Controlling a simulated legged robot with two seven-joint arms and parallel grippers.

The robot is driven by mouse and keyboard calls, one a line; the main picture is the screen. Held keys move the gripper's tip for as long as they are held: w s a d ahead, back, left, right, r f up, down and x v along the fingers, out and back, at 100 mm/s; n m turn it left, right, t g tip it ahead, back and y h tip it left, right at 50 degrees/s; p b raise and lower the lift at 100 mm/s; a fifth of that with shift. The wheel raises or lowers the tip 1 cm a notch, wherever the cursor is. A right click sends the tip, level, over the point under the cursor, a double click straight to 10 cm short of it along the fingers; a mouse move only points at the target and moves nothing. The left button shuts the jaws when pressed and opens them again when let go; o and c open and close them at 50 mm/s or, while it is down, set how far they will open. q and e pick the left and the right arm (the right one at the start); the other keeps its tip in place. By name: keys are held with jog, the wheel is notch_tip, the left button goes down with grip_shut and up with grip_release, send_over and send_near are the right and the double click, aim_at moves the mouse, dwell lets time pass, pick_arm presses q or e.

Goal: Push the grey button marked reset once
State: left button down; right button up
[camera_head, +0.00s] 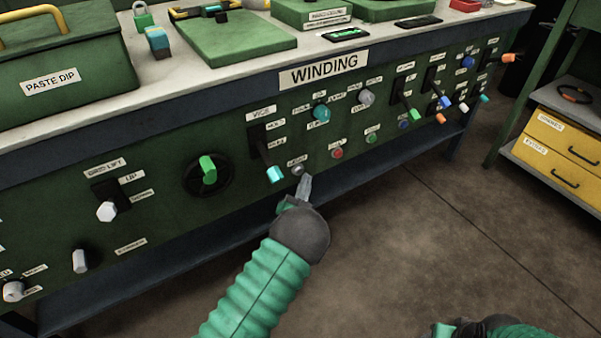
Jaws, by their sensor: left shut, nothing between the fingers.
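The grey button (298,170) is a small round knob low on the green front panel, under a small label that seems to read reset. My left gripper (306,182) is shut and empty, with its fingertips just below and slightly right of the button in the picture. Whether the tips touch it I cannot tell. My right gripper (458,329) shows only in part at the bottom edge, and its fingers cannot be made out.
A cyan-tipped lever (273,174) sticks out just left of the button. A red button (337,153) and a green button (371,138) lie to the right. A green rotary knob (208,170) is farther left. The floor before the panel is clear.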

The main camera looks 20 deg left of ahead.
pick_arm(q)
jog(key=shift+w+a+r, duration=0.1)
jog(key=shift+w+a, duration=0.1)
jog(key=shift+a, duration=0.15)
jog(key=shift+w+a, duration=0.25)
dwell(0.7)
jog(key=shift+s, duration=0.1)
jog(key=shift+s+d, duration=0.4)
jog(key=shift+d, duration=0.15)
jog(key=shift+d+p, duration=0.1)
jog(key=shift+p, duration=0.2)
jog(key=shift+s+d+p, duration=0.3)
jog(key=shift+s+d, duration=0.5)
jog(key=shift+d, duration=0.15)
jog(key=shift+s+d+p, duration=0.25)
jog(key=shift+s+d, duration=0.5)
jog(key=shift+d, duration=0.2)
